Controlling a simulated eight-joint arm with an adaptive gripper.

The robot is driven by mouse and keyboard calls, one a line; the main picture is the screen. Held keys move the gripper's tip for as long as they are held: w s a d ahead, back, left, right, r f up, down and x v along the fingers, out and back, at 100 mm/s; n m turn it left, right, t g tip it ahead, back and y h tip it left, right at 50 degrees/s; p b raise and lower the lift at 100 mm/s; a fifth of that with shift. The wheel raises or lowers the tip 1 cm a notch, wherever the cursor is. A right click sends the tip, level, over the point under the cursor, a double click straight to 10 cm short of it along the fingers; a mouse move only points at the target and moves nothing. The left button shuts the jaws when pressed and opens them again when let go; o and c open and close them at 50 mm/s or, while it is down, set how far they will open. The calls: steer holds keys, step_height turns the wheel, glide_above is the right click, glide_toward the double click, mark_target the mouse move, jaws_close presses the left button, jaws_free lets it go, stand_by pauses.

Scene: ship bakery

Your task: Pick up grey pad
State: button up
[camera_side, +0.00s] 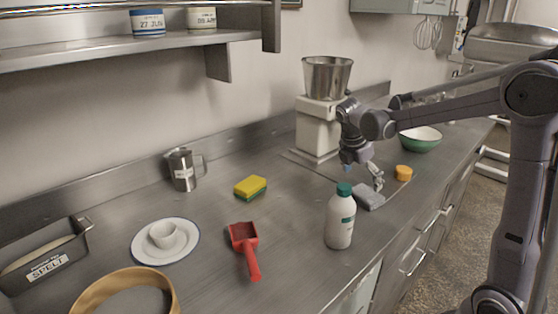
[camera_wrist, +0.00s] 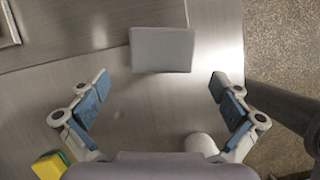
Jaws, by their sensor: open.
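The grey pad (camera_side: 368,197) lies flat on the steel counter, behind and to the right of the white bottle in the side view. In the wrist view the grey pad (camera_wrist: 162,50) is a plain grey block at the upper middle, ahead of the fingertips and roughly centred between them. My gripper (camera_side: 362,180) hangs just above and by the pad in the side view. In the wrist view my gripper (camera_wrist: 160,85) has its two blue-padded fingers spread wide with nothing between them.
A white bottle with a green cap (camera_side: 341,218) stands in front of the pad. A scale-like machine (camera_side: 318,130) is behind. A sponge (camera_side: 250,187) and red scoop (camera_side: 245,245) lie left.

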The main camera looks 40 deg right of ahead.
mark_target(366, 193)
steer(key=shift+x, duration=3.4)
steer(key=shift+s+a, duration=0.1)
steer(key=c, duration=0.7)
